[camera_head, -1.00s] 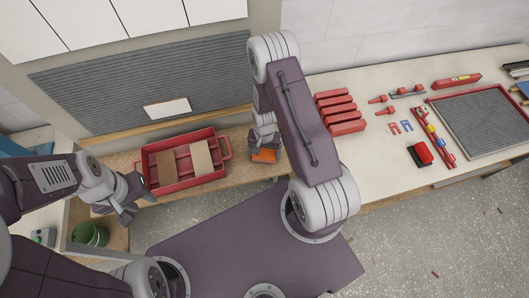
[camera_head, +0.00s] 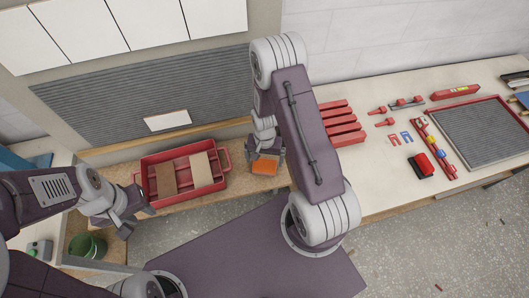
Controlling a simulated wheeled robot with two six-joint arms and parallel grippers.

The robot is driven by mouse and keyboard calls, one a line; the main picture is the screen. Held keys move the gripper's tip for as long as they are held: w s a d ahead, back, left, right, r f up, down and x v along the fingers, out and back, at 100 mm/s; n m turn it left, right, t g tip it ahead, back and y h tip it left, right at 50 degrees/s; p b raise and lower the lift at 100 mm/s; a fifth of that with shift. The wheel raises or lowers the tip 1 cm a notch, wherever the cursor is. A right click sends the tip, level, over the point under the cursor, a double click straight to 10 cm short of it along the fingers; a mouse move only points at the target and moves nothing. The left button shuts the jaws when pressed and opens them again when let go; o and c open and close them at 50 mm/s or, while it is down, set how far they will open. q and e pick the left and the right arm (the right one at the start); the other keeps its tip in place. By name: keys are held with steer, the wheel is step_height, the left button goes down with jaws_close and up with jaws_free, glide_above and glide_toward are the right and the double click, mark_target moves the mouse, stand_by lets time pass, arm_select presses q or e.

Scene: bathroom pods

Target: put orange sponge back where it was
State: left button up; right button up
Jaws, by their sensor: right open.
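The orange sponge (camera_head: 265,167) lies on the wooden bench, just right of the red tray (camera_head: 183,153). My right gripper (camera_head: 266,158) is at the sponge, open, with one finger showing on each side of it. The gripper's body hides the sponge's back part, and I cannot tell whether the fingers touch it. My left gripper (camera_head: 138,220) is in front of the tray's left end, apart from it, and looks open and empty.
The tray holds flat tan and brown boards. Red blocks (camera_head: 340,125) and several small tools lie on the white counter at right. A red and black brush (camera_head: 421,166) lies near its front edge. A green bucket (camera_head: 87,246) stands at lower left.

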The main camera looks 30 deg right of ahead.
step_height(320, 180, up, 7)
step_height(320, 180, up, 7)
steer(key=n, duration=0.4)
glide_above(265, 165)
steer(key=s+a, duration=0.3)
steer(key=s, duration=0.1)
steer(key=shift+s+a+r+n+t+b, duration=0.25)
steer(key=shift+s+a+n+b, duration=0.2)
steer(key=shift+s, duration=0.25)
steer(key=shift+s+a+r+n+t+b, duration=0.2)
steer(key=shift+s+r+n+b, duration=0.15)
steer(key=shift+s+n, duration=0.3)
steer(key=shift+s+a+r+n+t+b, duration=0.15)
steer(key=shift+s+a+r+n+b, duration=0.2)
steer(key=shift+s, duration=0.45)
